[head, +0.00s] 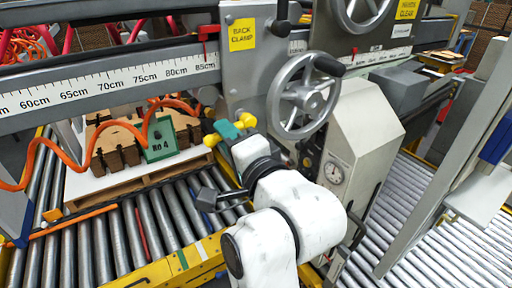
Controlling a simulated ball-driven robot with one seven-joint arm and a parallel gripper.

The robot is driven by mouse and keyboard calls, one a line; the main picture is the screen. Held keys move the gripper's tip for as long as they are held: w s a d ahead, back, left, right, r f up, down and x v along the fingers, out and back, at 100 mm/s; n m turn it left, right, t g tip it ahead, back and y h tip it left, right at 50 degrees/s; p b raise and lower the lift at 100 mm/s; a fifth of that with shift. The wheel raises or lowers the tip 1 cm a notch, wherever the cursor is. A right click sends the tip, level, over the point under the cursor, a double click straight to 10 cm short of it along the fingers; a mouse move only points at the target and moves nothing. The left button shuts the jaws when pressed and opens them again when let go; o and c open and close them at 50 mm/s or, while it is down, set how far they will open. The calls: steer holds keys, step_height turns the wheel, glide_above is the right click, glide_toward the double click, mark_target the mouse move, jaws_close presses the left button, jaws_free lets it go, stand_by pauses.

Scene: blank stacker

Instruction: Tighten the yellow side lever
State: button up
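My gripper (229,130) is at the end of my white arm, in front of the grey clamp column. Two yellow tips stand apart at its end, with a green part between them; it looks open, and I see nothing clearly held. I cannot make out a separate yellow side lever; it may be hidden behind my gripper and wrist. A dark lever (228,194) with a block-shaped end sticks out left just below my wrist. The yellow "BACK CLAMP" sign (242,34) is on the column above my gripper.
A grey handwheel (304,97) with a black knob is close right of my gripper. A green "No 4" block (160,137) and brown blanks (112,142) sit on a pallet at left. An orange hose (70,140) loops there. A rail with a scale (110,84) crosses behind. Rollers (102,246) lie below.

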steer(key=w+d+f+n+b, duration=0.3)
steer(key=d+f+n+b, duration=0.1)
steer(key=n, duration=1.2)
steer(key=p+v, duration=0.1)
steer(key=v, duration=0.8)
steer(key=shift+d+p, duration=0.15)
steer(key=shift+p, duration=0.25)
steer(key=shift+w+f, duration=0.1)
steer(key=shift+f, duration=0.15)
